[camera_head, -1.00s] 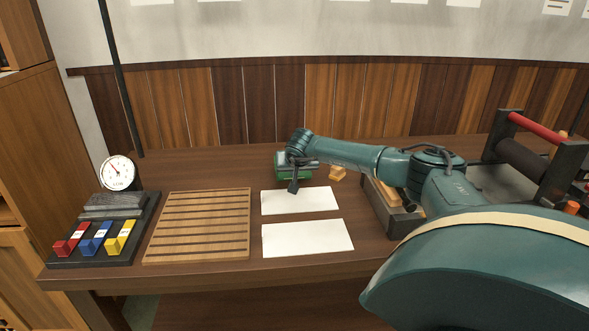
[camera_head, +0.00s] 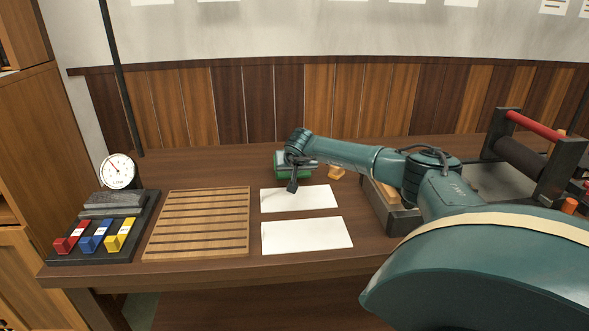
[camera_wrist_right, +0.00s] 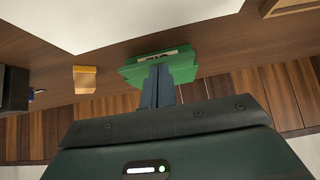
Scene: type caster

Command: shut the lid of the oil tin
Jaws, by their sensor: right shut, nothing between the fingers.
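The green oil tin (camera_head: 282,172) stands at the back of the table, partly hidden behind my right wrist. In the right wrist view the tin (camera_wrist_right: 182,66) shows a pale label with dark lettering on one side. My right gripper (camera_head: 292,187) is shut and empty. In the right wrist view its closed fingers (camera_wrist_right: 158,72) overlap the tin's green top; I cannot tell whether they touch it. The lid's angle is hard to make out, as the wrist and fingers cover part of it. My left gripper is not in view.
Two white sheets (camera_head: 306,235) lie in front of the tin. A small yellow-orange block (camera_head: 337,172) is right of it. A slatted wooden board (camera_head: 197,224) and a rack of coloured blocks (camera_head: 97,236) are at left. A tray (camera_head: 397,221) and a roller press (camera_head: 530,160) are at right.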

